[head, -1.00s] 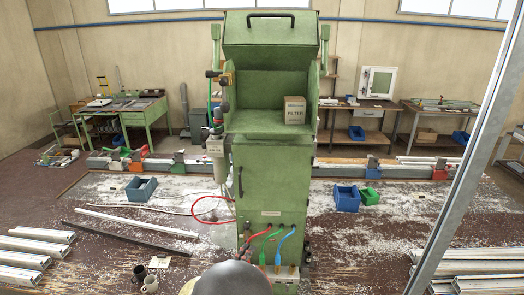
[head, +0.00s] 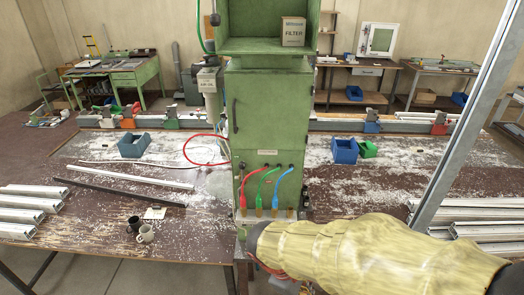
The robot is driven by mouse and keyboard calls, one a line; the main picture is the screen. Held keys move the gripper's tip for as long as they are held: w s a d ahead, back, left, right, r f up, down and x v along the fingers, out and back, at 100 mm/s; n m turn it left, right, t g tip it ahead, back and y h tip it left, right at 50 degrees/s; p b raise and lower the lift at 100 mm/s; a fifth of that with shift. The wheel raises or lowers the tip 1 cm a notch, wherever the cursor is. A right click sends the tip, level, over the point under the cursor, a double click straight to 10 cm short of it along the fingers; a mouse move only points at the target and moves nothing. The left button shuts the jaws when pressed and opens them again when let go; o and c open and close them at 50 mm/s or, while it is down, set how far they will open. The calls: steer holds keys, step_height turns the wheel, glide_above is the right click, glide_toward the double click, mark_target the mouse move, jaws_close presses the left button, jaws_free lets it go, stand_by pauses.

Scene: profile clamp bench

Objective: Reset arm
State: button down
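My arm shows in the head view as a link in a pale yellow cover, reaching in from the lower right to a dark rounded joint in front of the green cabinet (head: 270,115). My gripper is not visible. The cabinet stands upright at the middle of the bench, with red, green and blue hoses on its lower front. The arm covers part of the bench's front edge to the right of the cabinet's foot.
The worn bench (head: 90,215) holds aluminium profiles at both sides. A grey metal post (head: 465,115) rises at right.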

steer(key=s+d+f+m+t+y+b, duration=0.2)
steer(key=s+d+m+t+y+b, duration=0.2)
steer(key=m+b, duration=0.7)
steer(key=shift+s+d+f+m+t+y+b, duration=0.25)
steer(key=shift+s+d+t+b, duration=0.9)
steer(key=shift+b, duration=1.95)
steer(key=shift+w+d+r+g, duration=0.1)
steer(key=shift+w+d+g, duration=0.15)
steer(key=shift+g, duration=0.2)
